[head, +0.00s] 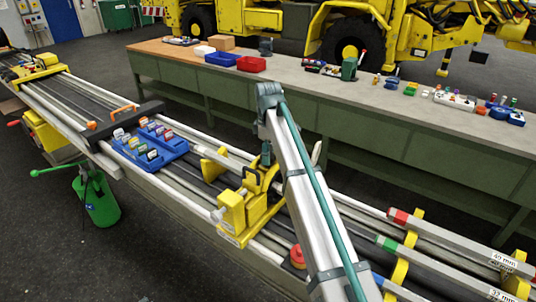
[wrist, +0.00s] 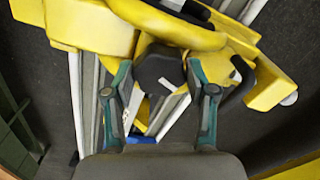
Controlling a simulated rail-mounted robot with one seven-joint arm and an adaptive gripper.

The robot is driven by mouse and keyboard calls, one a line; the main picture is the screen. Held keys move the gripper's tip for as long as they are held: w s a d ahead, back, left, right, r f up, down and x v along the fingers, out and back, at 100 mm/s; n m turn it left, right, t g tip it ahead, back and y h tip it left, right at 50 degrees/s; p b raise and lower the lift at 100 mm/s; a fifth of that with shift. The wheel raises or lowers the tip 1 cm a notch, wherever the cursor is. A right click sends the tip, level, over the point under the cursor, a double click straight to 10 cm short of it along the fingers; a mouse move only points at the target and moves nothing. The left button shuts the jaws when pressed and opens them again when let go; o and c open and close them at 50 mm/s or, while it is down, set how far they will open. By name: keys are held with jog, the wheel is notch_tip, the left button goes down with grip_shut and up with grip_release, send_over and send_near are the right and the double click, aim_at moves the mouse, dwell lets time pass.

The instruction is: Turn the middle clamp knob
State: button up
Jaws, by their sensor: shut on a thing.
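The middle clamp is a yellow block (head: 233,212) on the long rail assembly in the head view. Its yellow body (wrist: 185,38) fills the upper part of the wrist view. A black knob (wrist: 160,66) sits in front of that body, between the two teal fingers of my gripper (wrist: 157,76). The fingers are closed on the knob's sides. In the head view my gripper (head: 265,163) reaches down to the top of the clamp; the knob is not clearly visible there.
A blue tray (head: 150,146) with several small parts stands on the rails left of the clamp. A yellow bracket (head: 214,158) is just beyond the clamp. A long green workbench (head: 400,135) with bins and tools runs behind.

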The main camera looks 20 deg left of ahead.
jog(key=shift+m, duration=0.5)
jog(key=o, duration=1.2)
jog(key=shift+c, duration=0.2)
notch_tip(320, 180, up, 12)
notch_tip(320, 180, down, 12)
dwell(0.7)
